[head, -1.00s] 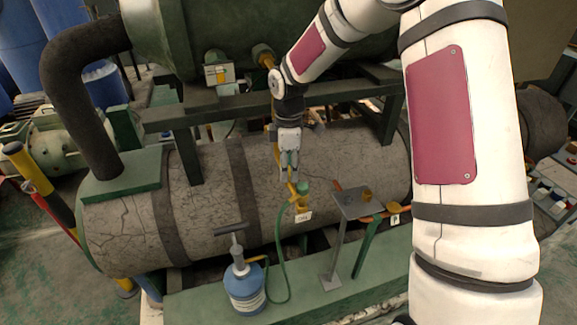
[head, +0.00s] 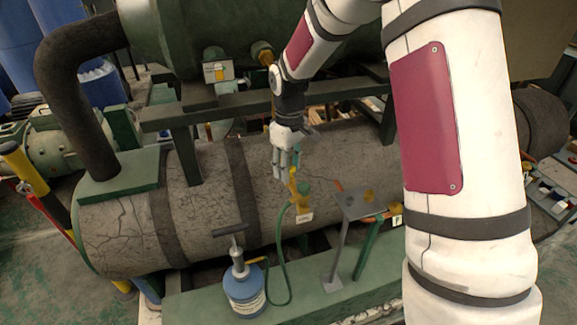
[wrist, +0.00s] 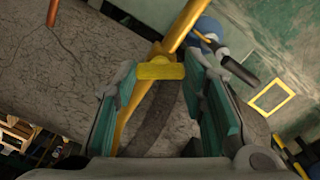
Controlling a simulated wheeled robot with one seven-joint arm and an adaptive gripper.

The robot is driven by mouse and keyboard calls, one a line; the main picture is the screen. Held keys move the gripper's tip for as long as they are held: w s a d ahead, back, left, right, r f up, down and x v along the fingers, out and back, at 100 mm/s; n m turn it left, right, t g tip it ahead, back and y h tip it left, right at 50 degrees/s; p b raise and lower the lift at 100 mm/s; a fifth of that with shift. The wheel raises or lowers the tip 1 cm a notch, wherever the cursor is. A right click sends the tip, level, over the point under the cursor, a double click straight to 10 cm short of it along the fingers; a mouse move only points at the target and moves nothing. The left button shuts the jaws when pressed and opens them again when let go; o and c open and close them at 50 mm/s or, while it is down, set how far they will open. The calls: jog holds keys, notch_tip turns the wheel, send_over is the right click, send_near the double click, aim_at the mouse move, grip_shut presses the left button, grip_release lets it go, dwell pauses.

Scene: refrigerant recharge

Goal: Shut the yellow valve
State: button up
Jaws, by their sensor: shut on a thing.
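In the wrist view, the valve's yellow handle (wrist: 160,71) lies crosswise between the tips of my gripper (wrist: 161,68), with a teal-padded finger at each end. The gripper is shut on this handle. A yellow pipe runs behind it in that view. In the head view the fingers partly hide the top of the valve.
The grey tank (head: 205,205) lies behind the valve. A blue bottle with a black T-handle (head: 245,290) stands on the green ledge, and a green hose (head: 279,255) runs near it. A small metal stand (head: 358,206) is close on the right. A dark beam (head: 230,112) crosses above.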

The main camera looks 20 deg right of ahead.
jog(key=m, duration=0.6)
jog(key=shift+b, duration=0.35)
jog(key=shift+m, duration=0.3)
jog(key=o, duration=1.2)
jog(key=shift+c, duration=0.2)
jog(key=shift+r, duration=0.15)
notch_tip(320, 180, up, 12)
jog(key=s+r+t, duration=0.2)
jog(key=s+r, duration=0.3)
jog(key=s, duration=0.5)
jog(key=s+r+t, duration=0.2)
jog(key=s+r, duration=0.4)
jog(key=s, duration=0.4)
jog(key=s+f+t, duration=0.1)
jog(key=s+f, duration=0.1)
jog(key=s, duration=0.6)
